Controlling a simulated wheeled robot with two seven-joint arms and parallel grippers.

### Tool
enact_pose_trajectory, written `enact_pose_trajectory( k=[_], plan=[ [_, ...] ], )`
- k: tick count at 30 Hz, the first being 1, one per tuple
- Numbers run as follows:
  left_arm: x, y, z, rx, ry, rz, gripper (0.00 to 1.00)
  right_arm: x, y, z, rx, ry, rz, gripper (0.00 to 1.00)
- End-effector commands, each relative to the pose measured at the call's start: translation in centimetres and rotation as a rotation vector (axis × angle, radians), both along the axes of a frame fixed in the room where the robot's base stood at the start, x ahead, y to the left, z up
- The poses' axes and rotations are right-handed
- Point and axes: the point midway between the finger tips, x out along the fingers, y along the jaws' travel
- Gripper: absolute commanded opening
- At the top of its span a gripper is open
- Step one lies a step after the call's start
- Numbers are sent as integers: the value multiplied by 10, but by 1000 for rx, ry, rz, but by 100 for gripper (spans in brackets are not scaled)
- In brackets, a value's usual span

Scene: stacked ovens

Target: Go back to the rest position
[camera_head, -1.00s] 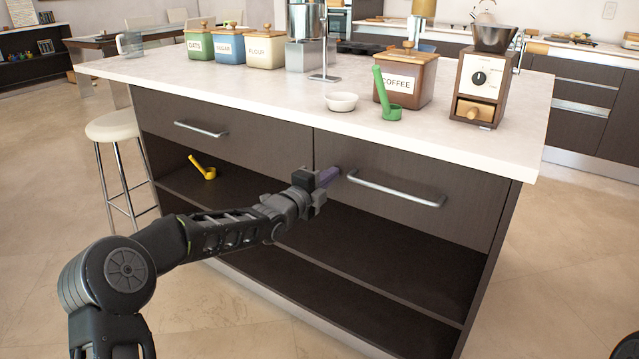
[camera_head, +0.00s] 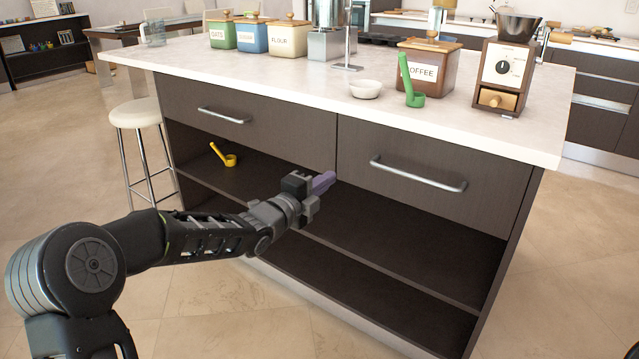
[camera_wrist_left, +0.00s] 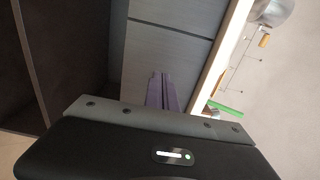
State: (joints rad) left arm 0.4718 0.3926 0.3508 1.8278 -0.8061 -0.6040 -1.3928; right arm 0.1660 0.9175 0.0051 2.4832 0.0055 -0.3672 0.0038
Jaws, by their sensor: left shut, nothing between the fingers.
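My left gripper (camera_head: 322,183) is shut and empty, with purple fingers close together. It is in front of the island's open shelf, just below and left of the right drawer's handle (camera_head: 417,175), apart from it. In the left wrist view the purple fingers (camera_wrist_left: 161,91) point toward the dark drawer front (camera_wrist_left: 165,58). Both drawers look closed. My right gripper is not in view; only a dark shape shows at the lower right corner of the head view.
The island's white top (camera_head: 290,85) holds a coffee box (camera_head: 425,73), a green scoop (camera_head: 411,92), a white bowl (camera_head: 366,89), a grinder (camera_head: 505,72) and several canisters. A yellow scoop (camera_head: 228,159) lies on the shelf. A stool (camera_head: 136,113) stands left. Open floor surrounds the island.

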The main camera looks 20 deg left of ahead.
Motion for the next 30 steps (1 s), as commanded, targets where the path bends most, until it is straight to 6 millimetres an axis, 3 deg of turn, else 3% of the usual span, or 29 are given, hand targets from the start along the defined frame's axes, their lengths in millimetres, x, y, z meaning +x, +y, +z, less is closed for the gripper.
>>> enact_pose_trajectory(
  k=[6,23,27,29,30],
  plan=[
    [-19,7,0,0,1,0,0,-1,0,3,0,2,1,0],
    [-20,7,-1,-29,12,0,0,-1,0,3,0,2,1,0],
    [-19,10,-8,-192,85,22,0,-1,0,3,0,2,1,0],
    [-22,13,-22,-331,163,51,0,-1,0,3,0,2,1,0],
    [-26,16,-43,-452,239,85,0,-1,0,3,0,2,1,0]
  ],
)
